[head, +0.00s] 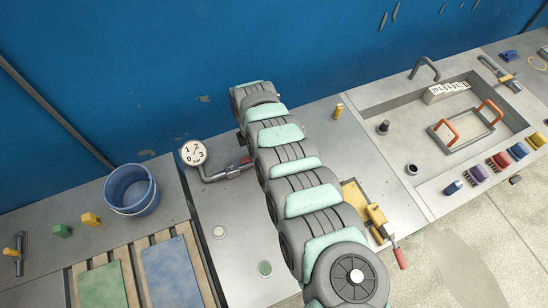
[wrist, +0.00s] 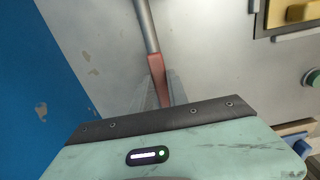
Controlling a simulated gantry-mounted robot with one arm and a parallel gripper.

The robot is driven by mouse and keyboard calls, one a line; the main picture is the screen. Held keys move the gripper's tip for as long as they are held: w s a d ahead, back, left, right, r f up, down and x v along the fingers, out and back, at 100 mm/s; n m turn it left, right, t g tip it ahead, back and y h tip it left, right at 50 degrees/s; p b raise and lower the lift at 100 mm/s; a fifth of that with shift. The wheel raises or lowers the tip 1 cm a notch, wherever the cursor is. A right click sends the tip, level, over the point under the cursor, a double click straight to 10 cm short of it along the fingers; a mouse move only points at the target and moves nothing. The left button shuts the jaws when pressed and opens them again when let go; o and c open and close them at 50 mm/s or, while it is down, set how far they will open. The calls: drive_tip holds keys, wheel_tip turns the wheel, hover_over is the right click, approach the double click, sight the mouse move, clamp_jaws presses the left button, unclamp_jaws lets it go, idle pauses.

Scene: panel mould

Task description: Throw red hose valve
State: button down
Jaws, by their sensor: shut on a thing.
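The red hose valve handle (wrist: 158,78) shows in the wrist view at the end of a grey pipe (wrist: 146,25). In the head view a bit of the red handle (head: 245,160) shows at the left edge of my arm, on the grey pipe that runs from the pressure gauge (head: 194,152). My gripper (wrist: 163,92) is shut on the red handle, its grey fingers on either side of it. In the head view my arm hides the gripper and most of the handle.
A blue bucket (head: 131,190) stands left of the gauge. A yellow clamp (head: 376,214) with a red grip lies right of my arm. A sink-like recess (head: 395,105) with an orange-handled frame is farther right. The blue wall (head: 150,60) rises close behind.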

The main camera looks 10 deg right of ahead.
drive_tip(key=shift+w+a, duration=0.1)
drive_tip(key=shift+w, duration=0.05)
idle(0.4)
drive_tip(key=c, duration=1.3)
unclamp_jaws()
wheel_tip(320, 180, up, 11)
drive_tip(key=shift+f, duration=0.1)
